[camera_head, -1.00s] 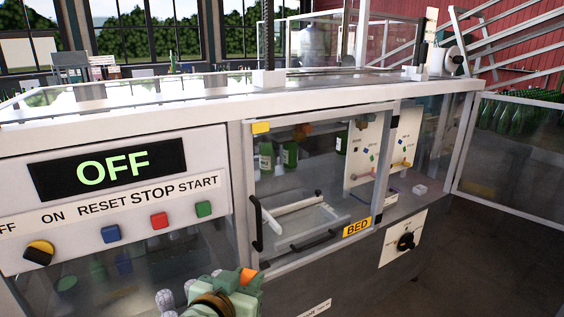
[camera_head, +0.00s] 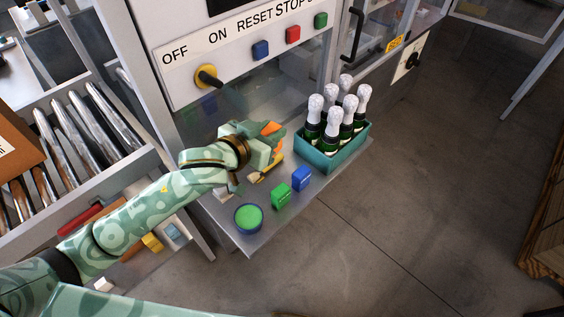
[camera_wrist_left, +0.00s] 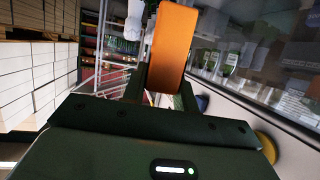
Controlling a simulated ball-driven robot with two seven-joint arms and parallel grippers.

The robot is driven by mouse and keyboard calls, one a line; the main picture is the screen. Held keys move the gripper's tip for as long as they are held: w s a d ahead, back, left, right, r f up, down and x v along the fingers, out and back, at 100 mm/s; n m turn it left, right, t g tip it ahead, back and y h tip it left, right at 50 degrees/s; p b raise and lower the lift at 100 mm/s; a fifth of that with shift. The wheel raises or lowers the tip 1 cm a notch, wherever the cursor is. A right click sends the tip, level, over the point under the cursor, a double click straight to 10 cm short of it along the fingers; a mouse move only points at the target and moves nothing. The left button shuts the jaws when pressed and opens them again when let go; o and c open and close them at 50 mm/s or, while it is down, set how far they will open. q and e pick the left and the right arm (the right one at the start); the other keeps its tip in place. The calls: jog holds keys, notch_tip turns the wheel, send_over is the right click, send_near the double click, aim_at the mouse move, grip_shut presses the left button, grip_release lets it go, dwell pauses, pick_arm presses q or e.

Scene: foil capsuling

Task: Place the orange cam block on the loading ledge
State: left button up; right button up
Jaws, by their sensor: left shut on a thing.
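My left gripper (camera_head: 272,135) is shut on the orange cam block (camera_head: 270,128), of which only a small part shows in the head view. In the left wrist view the orange cam block (camera_wrist_left: 172,45) stands out long and flat between the fingers. The grey loading ledge (camera_head: 275,219) runs along the front of the machine. The gripper with the block appears above the ledge's inner side, beside the machine's clear panel; the exact gap is hard to tell. My right gripper is out of view.
On the ledge are a round green-topped tin (camera_head: 249,218), a green block (camera_head: 281,196), a blue block (camera_head: 301,179) and a teal crate (camera_head: 340,153) of foil-topped bottles. A yellowish item (camera_head: 268,172) shows below the gripper. A roller conveyor (camera_head: 85,135) stands left.

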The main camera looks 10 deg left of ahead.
pick_arm(q)
jog(key=shift+m+g+h, duration=0.6)
jog(key=shift+m+h, duration=0.3)
jog(key=f, duration=0.2)
jog(key=w+f, duration=0.1)
jog(key=f, duration=0.1)
jog(key=w+f, duration=0.1)
jog(key=f, duration=0.1)
jog(key=shift+a+f+b, duration=0.15)
jog(key=shift+f+b, duration=0.05)
jog(key=shift+b, duration=0.1)
jog(key=s+a+f+b, duration=0.1)
jog(key=s+a+f, duration=0.2)
jog(key=f, duration=0.1)
jog(key=s+a+f+b, duration=0.2)
jog(key=s+a+f, duration=0.1)
jog(key=a+f, duration=0.1)
jog(key=s+a+f+b, duration=0.1)
jog(key=s+a+f, duration=0.2)
jog(key=f, duration=0.3)
jog(key=shift+a+b, duration=0.3)
jog(key=shift+a, duration=0.1)
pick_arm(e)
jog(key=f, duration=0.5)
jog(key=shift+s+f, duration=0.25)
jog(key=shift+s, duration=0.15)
